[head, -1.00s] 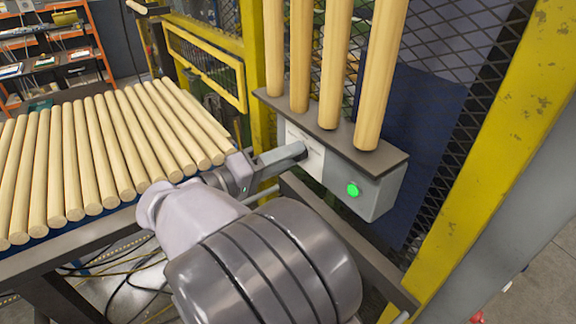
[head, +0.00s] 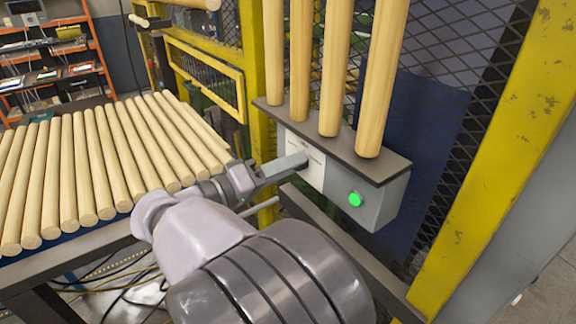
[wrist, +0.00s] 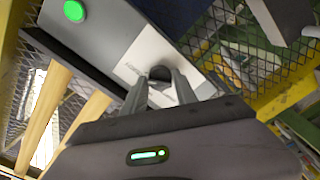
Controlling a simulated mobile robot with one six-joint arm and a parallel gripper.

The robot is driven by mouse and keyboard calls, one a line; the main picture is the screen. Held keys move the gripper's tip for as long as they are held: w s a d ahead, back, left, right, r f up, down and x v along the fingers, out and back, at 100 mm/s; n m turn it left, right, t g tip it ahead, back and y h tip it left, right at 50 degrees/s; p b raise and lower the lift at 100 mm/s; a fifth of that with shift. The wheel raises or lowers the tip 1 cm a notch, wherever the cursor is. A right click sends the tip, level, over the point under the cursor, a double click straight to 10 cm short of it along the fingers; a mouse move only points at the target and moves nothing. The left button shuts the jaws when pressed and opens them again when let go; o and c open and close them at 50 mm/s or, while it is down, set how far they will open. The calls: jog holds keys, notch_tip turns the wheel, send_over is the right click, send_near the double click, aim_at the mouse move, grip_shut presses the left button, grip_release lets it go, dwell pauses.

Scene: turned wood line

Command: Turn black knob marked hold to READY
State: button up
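The black knob (wrist: 160,73) shows in the wrist view as a small dark round shape on the white label plate (wrist: 150,50) of a grey control box (head: 375,203). My gripper (wrist: 160,78) has one finger on each side of the knob, and the fingertips appear to press against it. In the head view my gripper (head: 303,159) reaches the box's label plate from the left, and the fingers hide the knob there. The printing beside the knob is too small to read, so its setting cannot be told. A lit green button (head: 355,200) sits right of the plate.
Several wooden rods (head: 378,80) stand on a dark ledge (head: 330,147) just above the box. More rods lie on a conveyor (head: 75,243) at the left. Yellow frame posts (head: 505,170) and mesh fencing (head: 455,100) stand close around the box.

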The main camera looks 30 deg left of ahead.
jog(key=o, duration=0.3)
jog(key=p+v, duration=0.5)
jog(key=v, duration=1.2)
jog(key=shift+s, duration=0.2)
jog(key=shift+a, duration=0.1)
